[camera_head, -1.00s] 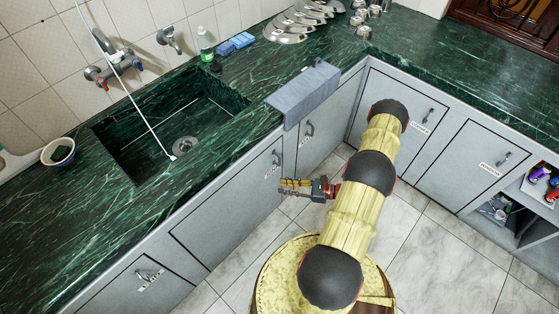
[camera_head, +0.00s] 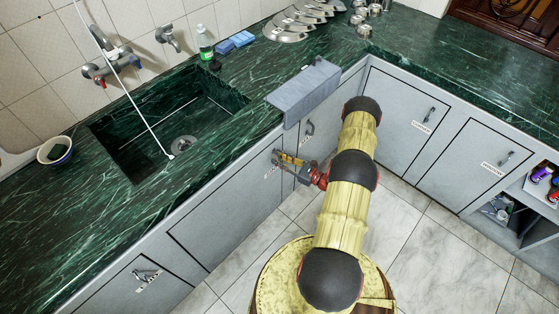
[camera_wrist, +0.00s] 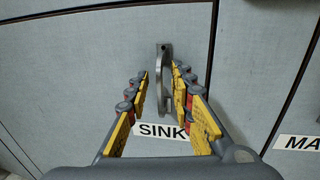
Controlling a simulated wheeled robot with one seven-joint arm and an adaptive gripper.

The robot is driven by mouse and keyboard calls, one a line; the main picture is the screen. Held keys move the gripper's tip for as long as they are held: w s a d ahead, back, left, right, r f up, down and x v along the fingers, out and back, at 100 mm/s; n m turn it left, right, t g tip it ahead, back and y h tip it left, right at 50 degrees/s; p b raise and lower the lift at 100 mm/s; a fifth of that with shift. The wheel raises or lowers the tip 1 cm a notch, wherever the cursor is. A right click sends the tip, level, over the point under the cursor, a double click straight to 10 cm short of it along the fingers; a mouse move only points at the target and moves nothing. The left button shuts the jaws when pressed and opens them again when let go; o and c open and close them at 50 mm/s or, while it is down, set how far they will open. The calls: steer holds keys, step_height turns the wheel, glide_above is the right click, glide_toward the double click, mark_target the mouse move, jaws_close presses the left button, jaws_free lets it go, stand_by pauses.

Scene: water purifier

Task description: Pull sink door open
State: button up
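The sink door (camera_head: 236,205) is a grey cabinet panel below the sink counter, and it looks closed. In the wrist view the sink door (camera_wrist: 80,75) carries a "SINK" label (camera_wrist: 160,130) and a metal handle (camera_wrist: 164,75). My gripper (camera_head: 280,158) is at the door's upper right, by the handle. In the wrist view my gripper (camera_wrist: 159,78) is open, with one yellow-and-grey finger on each side of the handle. The fingers look apart from the handle. The label's right end is partly hidden by a finger.
More cabinets (camera_head: 402,115) line the right side. The tiled floor (camera_head: 400,240) is clear.

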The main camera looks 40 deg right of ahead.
steer(key=shift+c, duration=1.2)
jaws_close()
